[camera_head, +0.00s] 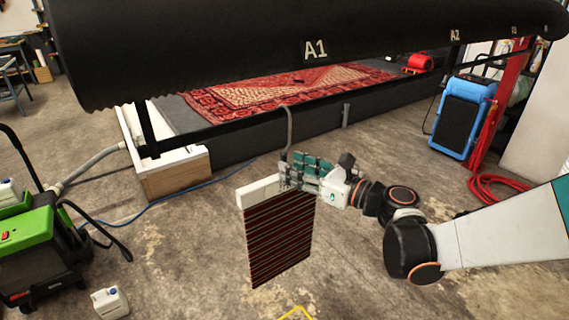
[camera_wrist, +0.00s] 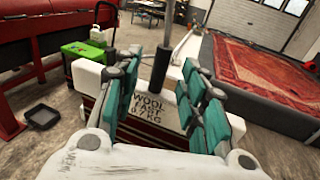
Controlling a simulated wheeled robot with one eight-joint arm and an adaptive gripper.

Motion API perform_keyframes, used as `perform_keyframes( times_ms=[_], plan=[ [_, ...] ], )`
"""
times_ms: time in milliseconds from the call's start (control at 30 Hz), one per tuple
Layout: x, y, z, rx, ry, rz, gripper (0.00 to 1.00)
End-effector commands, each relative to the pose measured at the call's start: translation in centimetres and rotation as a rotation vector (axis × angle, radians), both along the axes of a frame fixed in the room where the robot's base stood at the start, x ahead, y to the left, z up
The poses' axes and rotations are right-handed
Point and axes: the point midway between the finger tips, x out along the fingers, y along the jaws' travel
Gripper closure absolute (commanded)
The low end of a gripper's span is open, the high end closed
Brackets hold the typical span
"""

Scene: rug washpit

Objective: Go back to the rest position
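A flat panel with dark red and black stripes (camera_head: 280,240) hangs below a white block (camera_head: 258,190) in the head view. My gripper (camera_head: 296,180), with teal-padded fingers, is at the right part of the block's top edge. The panel appears held upright above the concrete floor. In the wrist view my gripper (camera_wrist: 165,58) has its fingers around the block (camera_wrist: 90,74), which is lettered "WOOL FAST 0.7 KG". A dark upright rod (camera_wrist: 162,65) shows between the fingers; I cannot tell what it belongs to. The exact finger contact is hidden.
A black roller marked A1 (camera_head: 200,60) spans above a red patterned rug (camera_head: 260,95) in the washpit. A green machine (camera_head: 35,250) and white canister (camera_head: 110,302) stand at left. A blue-framed unit (camera_head: 462,115) and red hose (camera_head: 495,187) are at right. Floor is open around the panel.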

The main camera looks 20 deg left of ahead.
Motion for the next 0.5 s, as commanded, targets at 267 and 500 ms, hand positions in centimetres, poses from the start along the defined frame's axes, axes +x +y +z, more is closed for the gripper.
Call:
perform_keyframes(
  times_ms=[267, 500],
  plan=[
    [-2.0, -5.0, 0.1, 0.000, 0.000, -0.003, 0.61],
    [-3.0, -6.8, 0.2, -0.011, -0.007, -0.002, 0.61]
  ],
)
